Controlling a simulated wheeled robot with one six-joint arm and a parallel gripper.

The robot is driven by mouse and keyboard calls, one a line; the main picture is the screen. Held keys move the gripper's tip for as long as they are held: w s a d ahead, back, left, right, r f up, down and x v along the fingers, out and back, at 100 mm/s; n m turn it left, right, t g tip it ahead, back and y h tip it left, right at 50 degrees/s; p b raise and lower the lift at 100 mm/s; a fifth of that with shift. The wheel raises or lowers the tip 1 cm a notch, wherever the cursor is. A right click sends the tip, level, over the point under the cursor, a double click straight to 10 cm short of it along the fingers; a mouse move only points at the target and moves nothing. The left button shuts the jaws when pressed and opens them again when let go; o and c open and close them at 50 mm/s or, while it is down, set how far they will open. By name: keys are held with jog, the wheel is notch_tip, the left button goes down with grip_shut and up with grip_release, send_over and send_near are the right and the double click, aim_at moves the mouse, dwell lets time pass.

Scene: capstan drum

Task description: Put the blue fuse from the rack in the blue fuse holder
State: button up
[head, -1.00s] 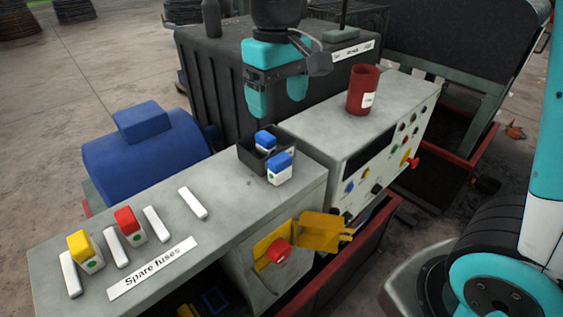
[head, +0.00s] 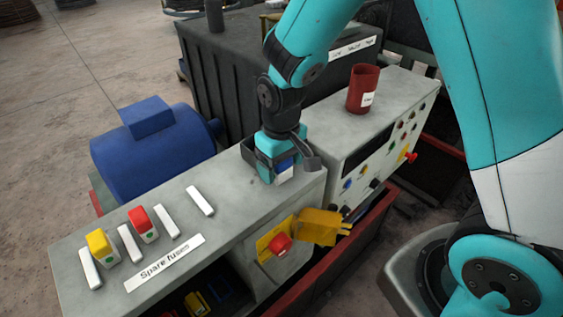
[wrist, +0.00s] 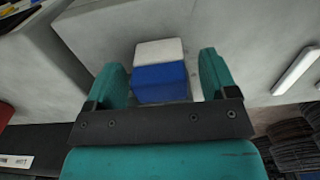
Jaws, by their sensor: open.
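A fuse with a blue top and white body (head: 284,173) stands at the right end of the grey bench, partly hidden by my gripper. My gripper (head: 277,168) is low over it with its jaws open. In the wrist view the blue and white fuse (wrist: 161,82) lies between the two open teal fingers, with a gap at least on the right. The rack marked "Spare fuses" holds a yellow fuse (head: 102,245) and a red fuse (head: 142,223) between white dividers; its last space shows no fuse. I cannot make out the blue fuse holder itself.
A black bin (head: 250,150) is right behind the gripper, mostly hidden. A red cup (head: 362,88) stands on the control box (head: 400,105). A yellow flap (head: 320,227) and red knob (head: 279,243) are on the bench front. A blue motor (head: 150,150) is behind.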

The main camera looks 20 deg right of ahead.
jog(key=shift+f, duration=0.6)
jog(key=c, duration=1.1)
jog(key=shift+r, duration=0.15)
